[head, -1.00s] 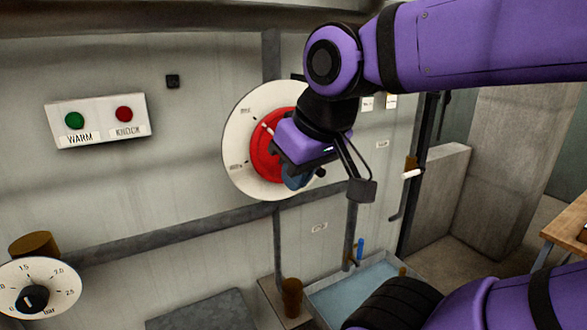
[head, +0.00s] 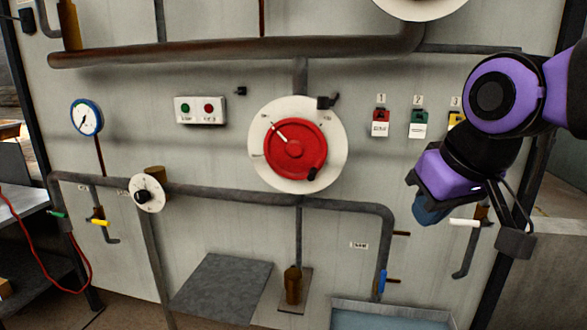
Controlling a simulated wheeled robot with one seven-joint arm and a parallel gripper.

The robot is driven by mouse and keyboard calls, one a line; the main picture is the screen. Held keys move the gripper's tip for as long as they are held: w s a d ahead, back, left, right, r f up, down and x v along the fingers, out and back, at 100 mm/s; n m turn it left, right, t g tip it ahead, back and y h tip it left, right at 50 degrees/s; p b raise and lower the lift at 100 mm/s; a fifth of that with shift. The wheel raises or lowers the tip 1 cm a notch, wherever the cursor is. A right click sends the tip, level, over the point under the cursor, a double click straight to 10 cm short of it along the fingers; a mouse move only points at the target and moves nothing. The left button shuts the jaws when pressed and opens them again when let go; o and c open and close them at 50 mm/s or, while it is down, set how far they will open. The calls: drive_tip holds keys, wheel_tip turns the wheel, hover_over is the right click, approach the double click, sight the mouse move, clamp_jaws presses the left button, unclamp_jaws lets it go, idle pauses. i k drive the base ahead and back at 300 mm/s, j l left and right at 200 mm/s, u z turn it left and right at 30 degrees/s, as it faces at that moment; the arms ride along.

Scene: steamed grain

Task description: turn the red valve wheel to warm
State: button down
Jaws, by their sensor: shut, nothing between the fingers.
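The red valve wheel (head: 295,155) sits on a round white dial plate (head: 333,130) on the wall, in the middle of the head view. A white pointer mark on the wheel points to the upper left. A black knob (head: 315,173) is at its lower right. Small marks on the plate's left side are too small to read. My gripper (head: 432,212) is to the right of the wheel and below its centre, clear of the plate. It is shut and empty, with its fingers partly hidden by its purple body.
A box with green and red buttons (head: 200,110) is left of the wheel. A pressure gauge (head: 86,117) and a small dial (head: 147,192) are farther left. Pipes (head: 230,50) run above and below. A water basin (head: 390,318) is below.

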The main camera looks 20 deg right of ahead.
sight(295, 148)
drive_tip(key=k+l+u, duration=0.2)
drive_tip(key=l, duration=0.75)
drive_tip(key=i+l+u, duration=0.3)
drive_tip(key=i+l, duration=0.15)
drive_tip(key=l, duration=0.3)
